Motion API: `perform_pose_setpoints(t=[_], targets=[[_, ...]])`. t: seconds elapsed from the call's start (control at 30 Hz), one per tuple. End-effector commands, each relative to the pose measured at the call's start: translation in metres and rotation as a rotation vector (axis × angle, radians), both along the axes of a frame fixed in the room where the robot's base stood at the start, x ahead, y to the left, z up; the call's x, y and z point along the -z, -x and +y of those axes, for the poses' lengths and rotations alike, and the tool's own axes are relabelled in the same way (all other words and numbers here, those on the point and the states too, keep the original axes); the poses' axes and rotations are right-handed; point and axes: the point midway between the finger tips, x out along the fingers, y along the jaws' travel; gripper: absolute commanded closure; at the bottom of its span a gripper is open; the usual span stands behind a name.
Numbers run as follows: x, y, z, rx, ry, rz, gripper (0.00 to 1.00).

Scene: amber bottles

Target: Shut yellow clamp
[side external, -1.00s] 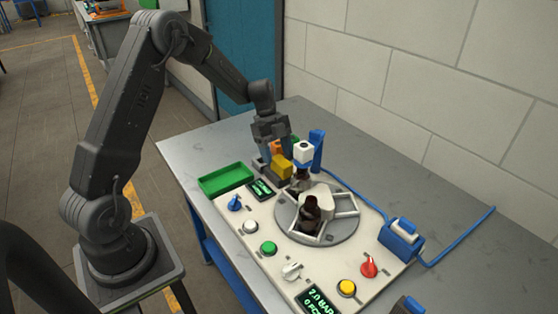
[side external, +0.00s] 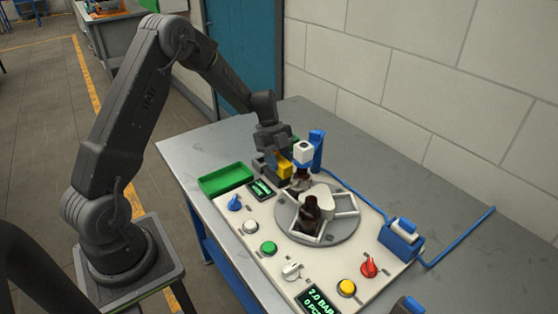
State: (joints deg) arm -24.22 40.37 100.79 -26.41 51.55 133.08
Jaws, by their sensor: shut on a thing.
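The yellow clamp (side external: 285,169) is a small yellow block at the back edge of the cream panel, beside the turntable. My gripper (side external: 274,162) is over it from behind and is shut on it. The fingers partly hide the clamp, so its exact angle is hard to tell. Bits of orange show between the fingers.
A grey turntable (side external: 338,228) with white dividers holds dark amber bottles (side external: 311,211). A white block on a blue post (side external: 316,150) stands right of my gripper. A green tray (side external: 226,178) lies to the left. Knobs and buttons cover the panel (side external: 259,229).

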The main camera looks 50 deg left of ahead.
Motion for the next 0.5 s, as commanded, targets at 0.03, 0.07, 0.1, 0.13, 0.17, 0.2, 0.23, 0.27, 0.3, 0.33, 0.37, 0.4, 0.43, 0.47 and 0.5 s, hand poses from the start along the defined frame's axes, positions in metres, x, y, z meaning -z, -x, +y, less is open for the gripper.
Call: perform_pose_setpoints(t=[0.03,0.07,0.1,0.13,0.17,0.2,0.23,0.27,0.3,0.33,0.37,0.4,0.43,0.47,0.5], targets=[[0.0,0.0,0.0,0.0,0.0,0.0,0.83],[0.0,0.0,0.0,0.0,0.0,0.0,0.86],[0.0,0.0,0.0,0.0,0.0,0.0,0.9],[0.0,0.0,0.0,0.0,0.0,0.0,0.93],[0.0,0.0,0.0,0.0,0.0,0.0,0.96],[0.0,0.0,0.0,0.0,0.0,0.0,1.0],[0.0,0.0,0.0,0.0,0.0,0.0,1.0],[0.0,0.0,0.0,0.0,0.0,0.0,1.0],[0.0,0.0,0.0,0.0,0.0,0.0,1.0],[0.0,0.0,0.0,0.0,0.0,0.001,1.0],[0.0,0.0,-0.001,0.0,0.0,0.001,1.0],[0.0,0.0,-0.004,0.001,0.001,0.001,1.0],[0.0,0.0,-0.008,0.002,0.001,0.001,1.0],[0.0,0.0,-0.012,0.003,0.002,0.001,1.0],[0.0,0.0,-0.018,0.003,0.002,0.002,1.0]])
